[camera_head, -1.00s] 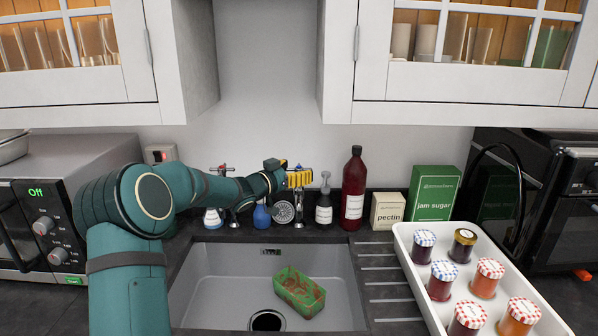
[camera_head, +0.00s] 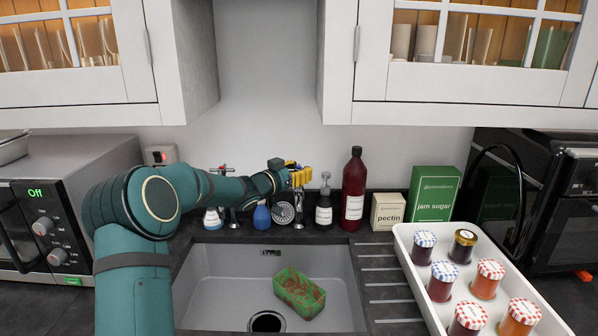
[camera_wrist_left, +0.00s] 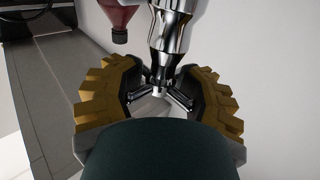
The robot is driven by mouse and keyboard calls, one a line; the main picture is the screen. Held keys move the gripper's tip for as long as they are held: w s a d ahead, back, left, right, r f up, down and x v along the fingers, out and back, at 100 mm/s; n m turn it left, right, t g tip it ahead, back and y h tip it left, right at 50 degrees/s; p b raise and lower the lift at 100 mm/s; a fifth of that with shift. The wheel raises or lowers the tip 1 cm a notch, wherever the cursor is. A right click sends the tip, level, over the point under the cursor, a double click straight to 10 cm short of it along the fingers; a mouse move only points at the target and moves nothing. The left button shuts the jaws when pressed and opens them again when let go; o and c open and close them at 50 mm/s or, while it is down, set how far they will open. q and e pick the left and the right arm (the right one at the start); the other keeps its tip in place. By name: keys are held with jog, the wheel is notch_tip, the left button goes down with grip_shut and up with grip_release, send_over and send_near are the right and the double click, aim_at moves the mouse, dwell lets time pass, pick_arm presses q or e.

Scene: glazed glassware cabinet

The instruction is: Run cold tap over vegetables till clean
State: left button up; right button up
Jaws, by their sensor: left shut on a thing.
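A green punnet (camera_head: 291,282) holding reddish-brown vegetables (camera_head: 299,291) sits in the sink basin (camera_head: 215,285), right of the drain hole. No water shows in the basin. At the back right of the sink stands a chrome tap (camera_head: 298,212), its top mostly hidden by my left gripper (camera_head: 299,178). In the left wrist view, the yellow-padded fingers of that gripper (camera_wrist_left: 160,92) are closed around part of the chrome tap (camera_wrist_left: 176,30). My right gripper is not in view.
A soap dispenser (camera_head: 324,207), a dark red bottle (camera_head: 353,190), a pectin box (camera_head: 388,212) and a jam sugar box (camera_head: 433,193) stand along the back. A white tray (camera_head: 418,275) of several jars stands at right. Wall cabinets (camera_head: 455,95) hang above.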

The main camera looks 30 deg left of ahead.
pick_arm(q)
jog(key=n+y+b, duration=0.1)
jog(key=b, duration=0.2)
jog(key=shift+y, duration=0.4)
jog(key=shift+n+t+y+b, duration=0.3)
jog(key=shift+n+y+b, duration=0.2)
jog(key=shift+y+b, duration=0.15)
jog(key=shift+c, duration=0.2)
jog(key=shift+r+n+y, duration=0.25)
jog(key=shift+n+y, duration=0.35)
jog(key=shift+y, duration=0.65)
jog(key=shift+n+y, duration=0.9)
jog(key=shift+y, duration=0.2)
jog(key=o, duration=1.3)
jog(key=shift+c, duration=0.2)
jog(key=shift+f, duration=0.15)
jog(key=v, duration=1.2)
jog(key=shift+r, duration=0.3)
